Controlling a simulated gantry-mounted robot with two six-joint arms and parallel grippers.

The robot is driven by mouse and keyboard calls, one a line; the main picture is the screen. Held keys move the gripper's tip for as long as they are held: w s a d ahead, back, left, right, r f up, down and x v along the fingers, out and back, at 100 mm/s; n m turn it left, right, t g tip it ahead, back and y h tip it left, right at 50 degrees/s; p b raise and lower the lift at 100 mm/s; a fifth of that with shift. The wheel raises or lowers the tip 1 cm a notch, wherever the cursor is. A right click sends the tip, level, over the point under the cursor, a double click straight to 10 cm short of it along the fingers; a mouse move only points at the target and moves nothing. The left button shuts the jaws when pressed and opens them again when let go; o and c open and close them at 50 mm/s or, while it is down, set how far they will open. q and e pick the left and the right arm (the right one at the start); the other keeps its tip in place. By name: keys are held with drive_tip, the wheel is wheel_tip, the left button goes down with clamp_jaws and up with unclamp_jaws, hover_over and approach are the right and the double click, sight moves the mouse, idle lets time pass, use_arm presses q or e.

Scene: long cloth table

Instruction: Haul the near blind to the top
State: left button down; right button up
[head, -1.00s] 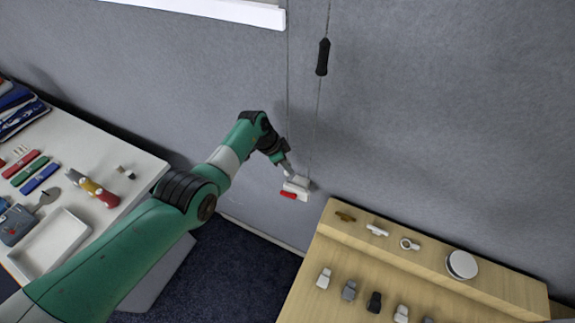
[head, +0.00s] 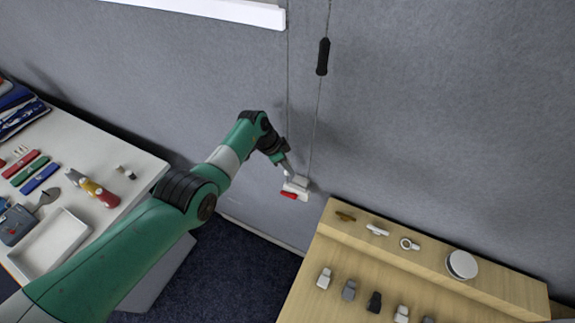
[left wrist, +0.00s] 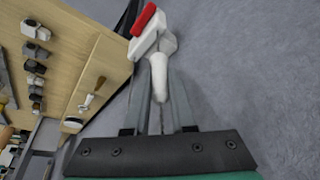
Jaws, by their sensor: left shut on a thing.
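A white wall fitting (head: 301,184) with a red tab (head: 289,195) sits low on the grey wall, below two thin cords. My left gripper (head: 287,168) is at this fitting, shut on its white lever. In the left wrist view, the narrow fingers (left wrist: 160,98) close around the white lever (left wrist: 159,76), with the red tab (left wrist: 144,18) beyond. A black cord handle (head: 323,57) hangs higher on the right cord. The blind's white bottom edge (head: 225,11) shows at the top; the rest is out of view. My right gripper is not in view.
A wooden stepped stand (head: 410,270) with several small fittings and a round white disc (head: 461,265) is at lower right. A white table (head: 125,190) with tools and a white tray (head: 50,245) is at left. The wall around the cords is clear.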

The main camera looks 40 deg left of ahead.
use_arm(q)
drive_tip(key=shift+s+f, duration=0.1)
drive_tip(key=shift+f, duration=0.55)
drive_tip(key=c, duration=0.7)
unclamp_jaws()
drive_tip(key=shift+c, duration=0.2)
drive_tip(key=shift+r, duration=0.2)
drive_tip(key=shift+r+p, duration=0.3)
drive_tip(key=shift+p, duration=0.05)
drive_tip(key=p+v, duration=0.5)
drive_tip(key=v, duration=0.5)
drive_tip(key=shift+s+r+p, duration=0.2)
drive_tip(key=shift+r+p, duration=0.1)
drive_tip(key=shift+p, duration=0.1)
